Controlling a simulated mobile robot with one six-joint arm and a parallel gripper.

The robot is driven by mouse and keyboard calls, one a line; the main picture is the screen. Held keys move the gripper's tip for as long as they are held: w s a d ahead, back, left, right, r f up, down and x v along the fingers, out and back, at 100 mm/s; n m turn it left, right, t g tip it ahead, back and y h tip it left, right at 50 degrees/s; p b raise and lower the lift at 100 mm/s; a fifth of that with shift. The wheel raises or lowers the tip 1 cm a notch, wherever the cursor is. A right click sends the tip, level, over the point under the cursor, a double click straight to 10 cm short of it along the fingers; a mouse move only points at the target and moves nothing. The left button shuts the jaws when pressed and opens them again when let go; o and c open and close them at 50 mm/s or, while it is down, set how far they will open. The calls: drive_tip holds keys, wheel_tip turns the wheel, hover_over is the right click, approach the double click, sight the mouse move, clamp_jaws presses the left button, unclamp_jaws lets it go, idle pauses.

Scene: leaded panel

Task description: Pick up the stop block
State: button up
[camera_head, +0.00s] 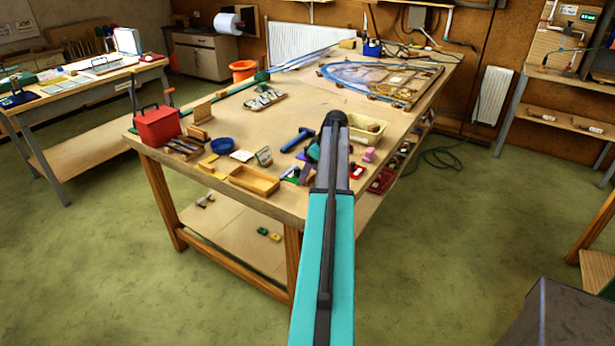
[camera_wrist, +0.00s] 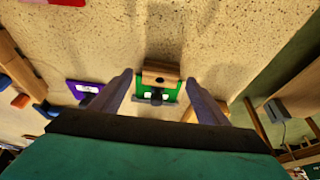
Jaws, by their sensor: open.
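In the wrist view, a small wooden block (camera_wrist: 160,76) with a dark hole sits against a green piece (camera_wrist: 146,88) that has a pale label and a dark knob. The wooden block may be the stop block; I cannot tell for sure. My gripper (camera_wrist: 159,80) is open, with one finger on each side of this block and green piece. Nothing is gripped. Whether the fingers are level with the block or above it is unclear. In the head view my arm hides most of the gripper and this part of the bench.
A purple piece (camera_wrist: 84,88) lies just left of the left finger. The workbench (camera_head: 300,112) also holds a blue hammer (camera_head: 298,139), a wooden tray (camera_head: 254,180), a red toolbox (camera_head: 157,126) and a pale bin (camera_head: 367,128). The bench's edge is near on the right.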

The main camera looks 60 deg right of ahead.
drive_tip(key=shift+x, duration=0.85)
drive_tip(key=c, duration=1.1)
